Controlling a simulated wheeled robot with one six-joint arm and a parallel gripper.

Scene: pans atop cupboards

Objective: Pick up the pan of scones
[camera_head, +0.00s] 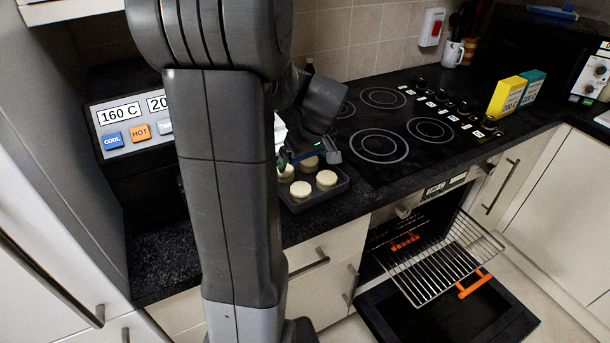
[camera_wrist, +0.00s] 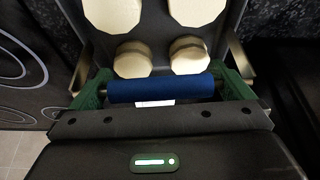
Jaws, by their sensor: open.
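The pan (camera_head: 318,202) is a dark tray on the black worktop, left of the hob. It holds several pale round scones (camera_head: 326,180). My gripper (camera_head: 308,156) is at the pan's far side, partly hidden by its own wrist. In the wrist view, the scones (camera_wrist: 132,58) sit on the dark pan (camera_wrist: 158,25). A blue cylindrical handle (camera_wrist: 150,91) lies across the near end of the pan. The green fingers of my gripper (camera_wrist: 163,86) are open, one at each end of the blue handle. Whether they touch it, I cannot tell.
The black hob (camera_head: 420,128) lies right of the pan. Below it, the oven door (camera_head: 430,325) is open and a wire rack (camera_head: 440,262) sticks out. A control panel (camera_head: 125,125) stands left.

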